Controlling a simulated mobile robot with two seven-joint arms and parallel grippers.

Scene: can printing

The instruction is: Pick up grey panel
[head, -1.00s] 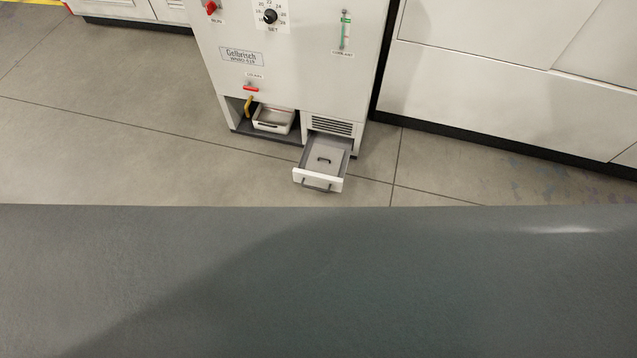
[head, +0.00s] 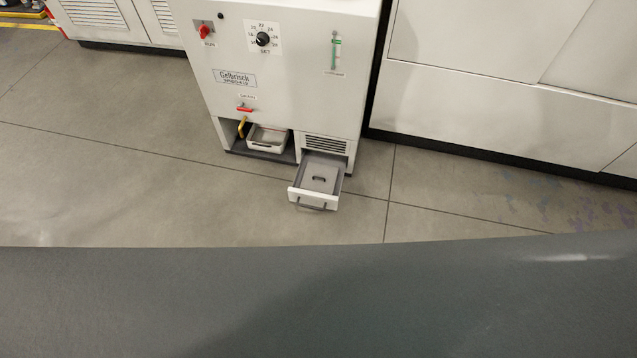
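A grey panel (head: 319,178) with a small dark handle (head: 319,179) on top lies flat inside a pulled-out drawer (head: 291,196). The drawer has a white front with a grey bar handle and sits low at the bottom right of a white machine. Neither of my grippers shows in the head view, so the panel is not seen touching anything but the drawer.
The white machine (head: 288,95) has a dial, a red switch, a red lever and a green gauge. A white tray (head: 268,138) sits in its lower left opening beside a yellow pipe. White cabinets (head: 480,110) stand right. Open floor (head: 120,195) lies in front. A large grey surface fills the bottom.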

